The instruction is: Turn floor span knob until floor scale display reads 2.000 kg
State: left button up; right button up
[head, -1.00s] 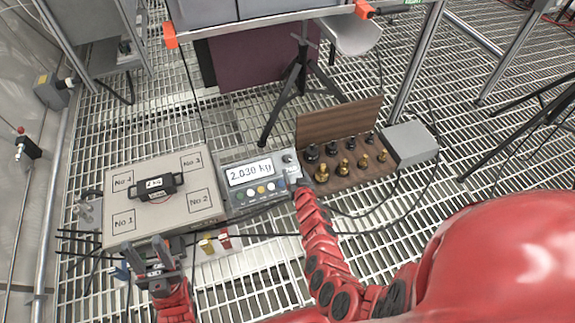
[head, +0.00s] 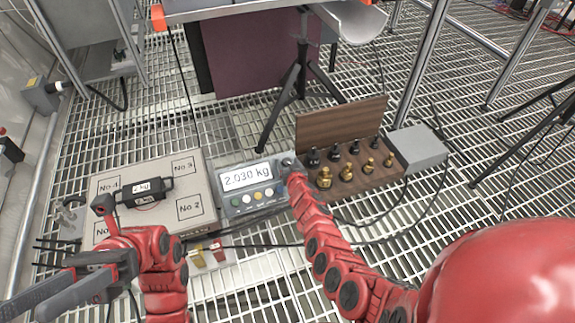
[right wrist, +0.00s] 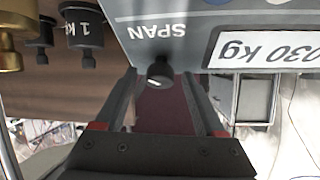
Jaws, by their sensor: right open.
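The scale's grey display unit (head: 232,206) stands on the floor grating beside the weighing platform (head: 208,217), and its display (head: 248,178) reads 2.030 kg. The span knob (head: 288,162) is at the unit's upper right corner. In the right wrist view the dark knob (right wrist: 160,72) lies between the fingers of my right gripper (right wrist: 161,78), near the upside-down SPAN label. That gripper is open, with a gap visible around the knob. In the head view my right gripper is mostly hidden by its own arm. My left gripper (head: 45,297) is at lower left, fingers apart and empty.
A black 2 kg weight (head: 145,191) sits on the platform. A wooden weight rack (head: 345,181) with several black and brass weights stands right of the display unit, beside a grey box (head: 418,147). A tripod (head: 298,80) stands behind. Cables cross the grating.

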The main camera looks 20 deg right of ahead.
jog(key=shift+w+f+b, duration=0.15)
jog(key=shift+w+b, duration=0.2)
jog(key=shift+w, duration=0.05)
pick_arm(q)
jog(key=s+a+m+t+y, duration=0.2)
jog(key=t, duration=0.1)
jog(key=s+a+t+y, duration=0.1)
jog(key=s, duration=0.1)
jog(key=shift+r+m, duration=0.35)
jog(key=shift+m, duration=0.05)
jog(key=shift+d, duration=0.1)
pick_arm(e)
grip_shut()
